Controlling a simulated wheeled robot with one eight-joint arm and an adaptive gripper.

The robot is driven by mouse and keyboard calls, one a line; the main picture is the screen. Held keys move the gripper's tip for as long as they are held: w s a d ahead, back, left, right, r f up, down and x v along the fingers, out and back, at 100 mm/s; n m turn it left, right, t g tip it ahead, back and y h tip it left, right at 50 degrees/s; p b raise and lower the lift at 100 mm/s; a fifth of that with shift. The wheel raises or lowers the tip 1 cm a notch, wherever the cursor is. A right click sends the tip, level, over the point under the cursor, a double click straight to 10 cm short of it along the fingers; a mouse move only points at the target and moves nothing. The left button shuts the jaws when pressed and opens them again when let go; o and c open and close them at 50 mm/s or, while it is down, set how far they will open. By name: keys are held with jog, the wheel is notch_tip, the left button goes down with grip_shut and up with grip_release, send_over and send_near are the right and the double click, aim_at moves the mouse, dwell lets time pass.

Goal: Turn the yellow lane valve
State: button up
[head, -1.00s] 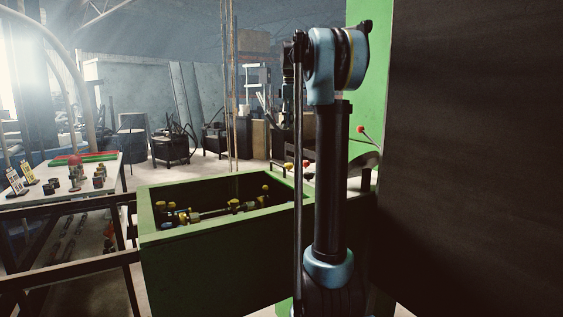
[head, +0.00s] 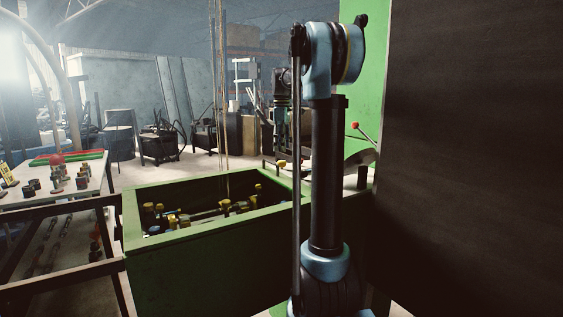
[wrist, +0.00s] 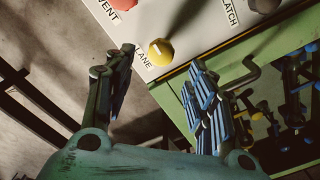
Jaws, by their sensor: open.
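In the wrist view, the yellow lane valve (wrist: 160,54) is a round yellow knob with a pale mark on its face, on a pale panel by a partly covered label. My gripper (wrist: 160,67) is open, with one finger left of the knob and the other to its right and lower. The knob shows in the gap between the fingertips; I cannot tell whether either touches it. In the head view, a small yellow knob (head: 281,164) shows behind the green box's rim, left of my arm.
A red knob (wrist: 123,3) by "VENT" and a dark knob (wrist: 264,5) by "LATCH" share the panel. An open green box (head: 180,253) holds yellow-capped fittings. A table (head: 88,198) with parts stands left. A large dark surface (head: 470,140) fills the right.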

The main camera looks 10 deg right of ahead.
aim_at(282, 165)
notch_tip(282, 165, down, 7)
jog(key=shift+r, duration=0.2)
dwell(0.3)
jog(key=c, duration=1.1)
